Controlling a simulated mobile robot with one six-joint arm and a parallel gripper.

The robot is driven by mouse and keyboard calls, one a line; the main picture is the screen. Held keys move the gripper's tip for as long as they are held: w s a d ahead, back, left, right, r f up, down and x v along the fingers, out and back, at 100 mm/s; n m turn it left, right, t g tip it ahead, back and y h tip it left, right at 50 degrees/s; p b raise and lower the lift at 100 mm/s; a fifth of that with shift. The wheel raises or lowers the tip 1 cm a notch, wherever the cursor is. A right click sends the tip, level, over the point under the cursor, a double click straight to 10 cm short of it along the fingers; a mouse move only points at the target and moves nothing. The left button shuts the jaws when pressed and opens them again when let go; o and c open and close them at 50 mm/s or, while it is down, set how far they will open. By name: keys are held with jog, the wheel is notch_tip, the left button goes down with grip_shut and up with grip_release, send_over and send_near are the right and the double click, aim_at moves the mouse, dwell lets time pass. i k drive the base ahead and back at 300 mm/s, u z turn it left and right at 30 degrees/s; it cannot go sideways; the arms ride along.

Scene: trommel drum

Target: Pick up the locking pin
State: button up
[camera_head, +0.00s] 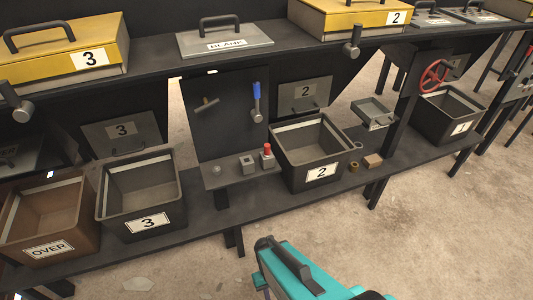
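No object is labelled as the locking pin. A red-topped piece (267,153) stands upright on the small grey shelf (225,178) in the middle and could be the pin. A short T-shaped piece (207,103) on the dark panel above is another possible one. My gripper (283,258), dark on a teal arm, is at the bottom centre, in front of and below the shelf, well apart from both pieces. Its fingers are seen from above and behind, so I cannot tell their opening. I see nothing held in it.
A grey block (247,163) and a small round piece (217,173) share the shelf. A blue-handled tool (256,100) hangs above. Bin 2 (318,172) stands close on the right, bin 3 (152,224) on the left. The floor in front is mostly clear.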

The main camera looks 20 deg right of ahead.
aim_at(266, 153)
jog(key=u, duration=0.05)
jog(key=k, duration=0.2)
jog(key=u, duration=3.1)
jog(key=k, duration=0.4)
jog(key=u, duration=0.4)
jog(key=k, duration=1.4)
jog(key=z, duration=0.05)
